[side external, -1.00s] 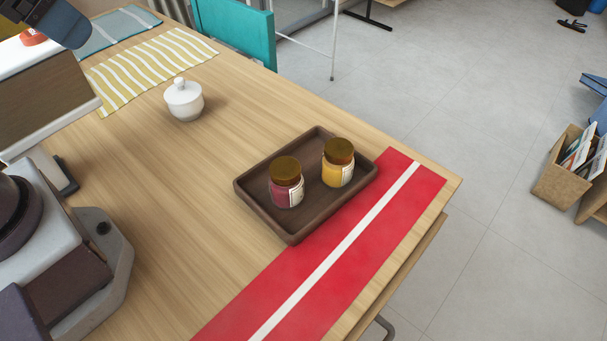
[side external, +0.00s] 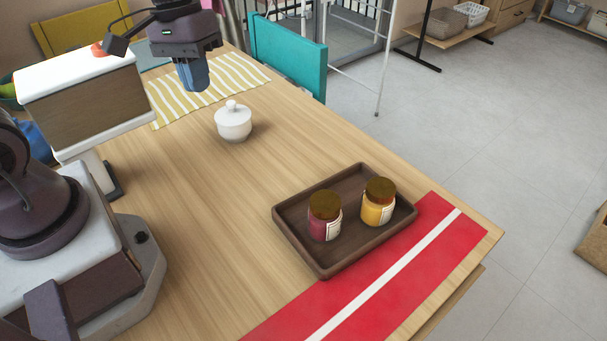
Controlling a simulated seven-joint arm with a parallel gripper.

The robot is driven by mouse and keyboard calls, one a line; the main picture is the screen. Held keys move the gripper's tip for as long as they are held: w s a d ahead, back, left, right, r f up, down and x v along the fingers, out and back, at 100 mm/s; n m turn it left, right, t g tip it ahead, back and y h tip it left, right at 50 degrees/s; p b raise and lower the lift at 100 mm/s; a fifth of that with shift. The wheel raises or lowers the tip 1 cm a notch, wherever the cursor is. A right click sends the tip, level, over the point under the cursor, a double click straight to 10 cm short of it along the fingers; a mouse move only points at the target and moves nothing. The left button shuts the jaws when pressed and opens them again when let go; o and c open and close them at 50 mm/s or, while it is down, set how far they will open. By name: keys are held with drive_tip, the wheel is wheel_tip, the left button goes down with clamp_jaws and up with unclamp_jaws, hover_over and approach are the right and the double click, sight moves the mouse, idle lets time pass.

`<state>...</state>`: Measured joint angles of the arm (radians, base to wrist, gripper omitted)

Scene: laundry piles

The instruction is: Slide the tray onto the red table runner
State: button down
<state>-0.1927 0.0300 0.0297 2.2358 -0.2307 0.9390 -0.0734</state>
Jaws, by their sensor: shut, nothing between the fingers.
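The dark brown wooden tray (side external: 318,262) lies flat on the wooden table. It carries a dark red jar (side external: 325,217) and a yellow jar (side external: 377,203), both upright with brown lids. The red table runner (side external: 405,275), with a white lengthwise stripe, lies along the table's right edge. The tray's lower right side is along the runner's left border; most of the tray is on bare wood. I cannot tell whether its edge overlaps the cloth. My gripper (side external: 196,78), with blue fingers, is shut and empty above the striped cloth, far up-left of the tray.
A white lidded bowl (side external: 233,123) stands between my gripper and the tray. A yellow-and-white striped cloth (side external: 215,95) lies behind it. A teal chair (side external: 290,58) stands at the table's far edge. The wood left of the tray is clear.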

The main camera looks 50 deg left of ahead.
drive_tip(key=w+a+f+n+h, duration=0.2)
drive_tip(key=w+f+n+h, duration=0.5)
drive_tip(key=w+f+n, duration=0.85)
drive_tip(key=shift+m, duration=0.95)
drive_tip(key=d+f, duration=0.2)
drive_tip(key=s+d+f, duration=0.1)
drive_tip(key=d+f, duration=0.1)
drive_tip(key=f, duration=0.1)
drive_tip(key=s+d+f, duration=0.1)
drive_tip(key=d+f, duration=0.1)
drive_tip(key=shift+s+d+f, duration=0.15)
drive_tip(key=shift+s+d, duration=0.05)
drive_tip(key=d, duration=0.3)
drive_tip(key=shift+w+d+f, duration=0.15)
drive_tip(key=shift+d+f, duration=0.05)
drive_tip(key=shift+d, duration=0.55)
approach(358, 234)
drive_tip(key=x, duration=0.5)
drive_tip(key=shift+d, duration=0.1)
